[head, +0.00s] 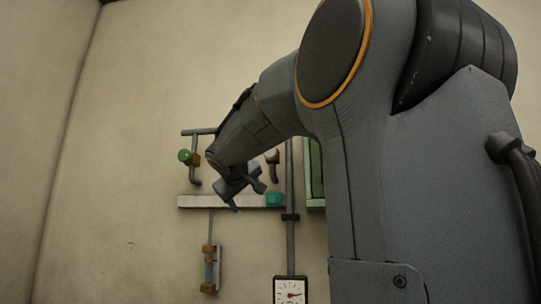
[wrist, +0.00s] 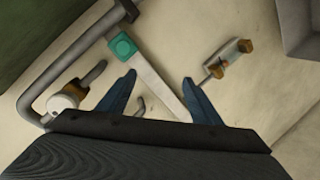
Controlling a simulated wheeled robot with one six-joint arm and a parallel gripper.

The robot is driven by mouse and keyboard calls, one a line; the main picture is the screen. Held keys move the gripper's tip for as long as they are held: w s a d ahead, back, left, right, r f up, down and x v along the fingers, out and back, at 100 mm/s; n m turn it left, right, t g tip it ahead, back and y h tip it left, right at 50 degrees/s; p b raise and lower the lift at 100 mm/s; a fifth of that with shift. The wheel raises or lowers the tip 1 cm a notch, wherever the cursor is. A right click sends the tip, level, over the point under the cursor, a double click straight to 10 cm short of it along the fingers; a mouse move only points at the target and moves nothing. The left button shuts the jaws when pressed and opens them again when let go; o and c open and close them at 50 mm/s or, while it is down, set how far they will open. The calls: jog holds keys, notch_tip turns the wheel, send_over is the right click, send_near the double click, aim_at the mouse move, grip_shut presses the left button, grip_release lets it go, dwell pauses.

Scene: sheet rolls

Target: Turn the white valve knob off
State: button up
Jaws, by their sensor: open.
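The white valve knob (wrist: 62,104) sits on a brass valve body at the left of the wrist view, on a grey pipe. In the head view a pale knob (head: 271,155) shows just right of my forearm, above a curved pipe end, partly hidden by the arm. My gripper (wrist: 160,76) is open and empty, its two blue fingers apart over the white wall bar. The knob lies outside the fingers, left of the left finger, and is not touched. In the head view my gripper (head: 236,198) is in front of the wall bar, below and left of the knob.
A green knob (head: 185,155) is on a pipe left of my gripper. The white bar (head: 193,202) bears a teal block (head: 275,199). A brass-ended sight tube (head: 209,268), a dial gauge (head: 291,292) and a green cabinet (head: 315,180) are nearby. The wall at left is bare.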

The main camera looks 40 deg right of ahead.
aim_at(269, 159)
jog(key=s+d+r+t+h, duration=0.1)
jog(key=s+d+r+h, duration=0.1)
jog(key=r, duration=0.6)
jog(key=s+d+r+h, duration=0.1)
jog(key=s+d+r, duration=0.15)
jog(key=r, duration=0.55)
jog(key=shift+m+h, duration=0.3)
jog(key=shift+m, duration=0.2)
jog(key=p+x, duration=0.4)
jog(key=x, duration=0.3)
jog(key=shift+a+r, duration=0.1)
jog(key=shift+r, duration=0.05)
jog(key=c, duration=1.1)
jog(key=shift+o, duration=0.2)
